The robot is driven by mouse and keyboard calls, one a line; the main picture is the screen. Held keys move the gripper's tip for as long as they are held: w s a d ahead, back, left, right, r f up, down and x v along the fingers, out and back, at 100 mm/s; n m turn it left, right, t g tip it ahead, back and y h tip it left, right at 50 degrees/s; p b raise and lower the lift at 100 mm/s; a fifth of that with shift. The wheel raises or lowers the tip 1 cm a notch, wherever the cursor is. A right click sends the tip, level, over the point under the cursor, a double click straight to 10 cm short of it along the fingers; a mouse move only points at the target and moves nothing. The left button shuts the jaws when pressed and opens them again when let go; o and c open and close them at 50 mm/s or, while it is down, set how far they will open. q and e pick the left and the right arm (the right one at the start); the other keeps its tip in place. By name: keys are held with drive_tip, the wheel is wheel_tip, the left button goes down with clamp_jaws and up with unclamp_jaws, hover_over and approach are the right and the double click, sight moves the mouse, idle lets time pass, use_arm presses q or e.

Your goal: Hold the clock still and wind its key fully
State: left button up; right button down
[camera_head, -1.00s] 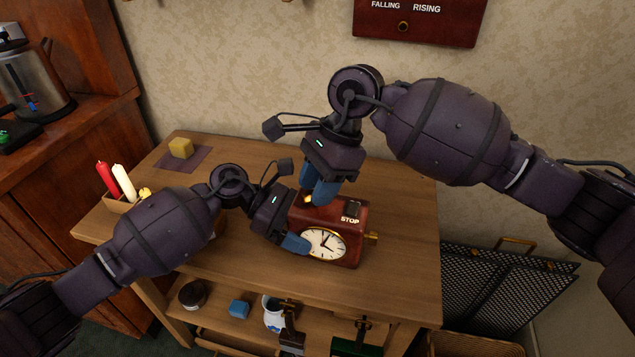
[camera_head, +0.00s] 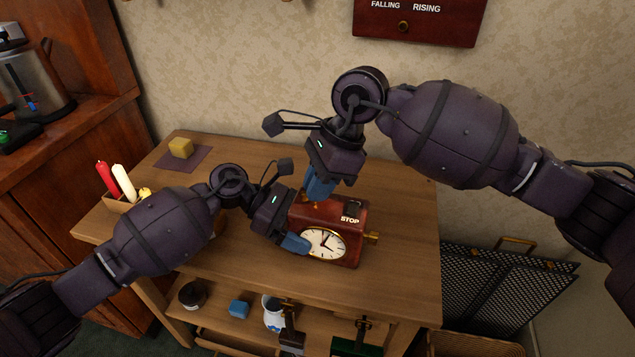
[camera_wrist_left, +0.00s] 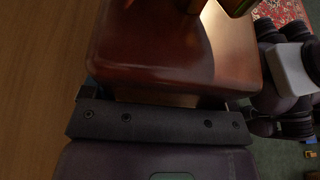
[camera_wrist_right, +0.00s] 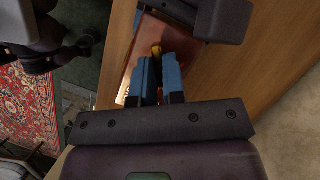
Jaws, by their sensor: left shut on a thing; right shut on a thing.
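The clock (camera_head: 351,216) is a red-brown box with a white dial (camera_head: 324,244) and a STOP label on top. It stands upright on the wooden table. My left gripper (camera_head: 297,240) is shut on the clock's body, one blue finger showing at the dial's left edge. In the left wrist view the clock's red-brown case (camera_wrist_left: 170,60) fills the space ahead of the palm. My right gripper (camera_head: 316,195) points down at the clock's top, shut on the brass key. The key (camera_wrist_right: 156,48) shows as a small gold piece between the blue fingertips in the right wrist view.
A brass knob (camera_head: 372,237) sticks out of the clock's right side. Candles (camera_head: 115,180) stand in a box at the table's left, with a yellow block (camera_head: 181,148) on a dark mat behind. The table's right part is clear. A black mesh screen (camera_head: 505,290) stands beyond it.

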drive_tip(key=m+t, duration=0.1)
drive_tip(key=m, duration=0.1)
drive_tip(key=m+t, duration=0.1)
drive_tip(key=m, duration=0.4)
drive_tip(key=shift+s+t, duration=0.25)
drive_tip(key=shift+t, duration=0.15)
drive_tip(key=m+t, duration=0.1)
drive_tip(key=m, duration=0.2)
drive_tip(key=m+t+h, duration=0.1)
drive_tip(key=m, duration=0.2)
drive_tip(key=shift+s+a+m, duration=0.15)
drive_tip(key=shift+m, duration=0.15)
drive_tip(key=m+h, duration=0.1)
drive_tip(key=m, duration=0.1)
drive_tip(key=m+t+h, duration=0.1)
drive_tip(key=m, duration=0.2)
drive_tip(key=shift+s+a, duration=0.1)
drive_tip(key=shift+a, duration=0.05)
drive_tip(key=m+h, duration=0.1)
drive_tip(key=m, duration=0.2)
drive_tip(key=m+h, duration=0.1)
drive_tip(key=m, duration=0.2)
drive_tip(key=shift+a, duration=0.15)
drive_tip(key=c, duration=1.2)
unclamp_jaws()
drive_tip(key=shift+r, duration=0.1)
drive_tip(key=v, duration=1.2)
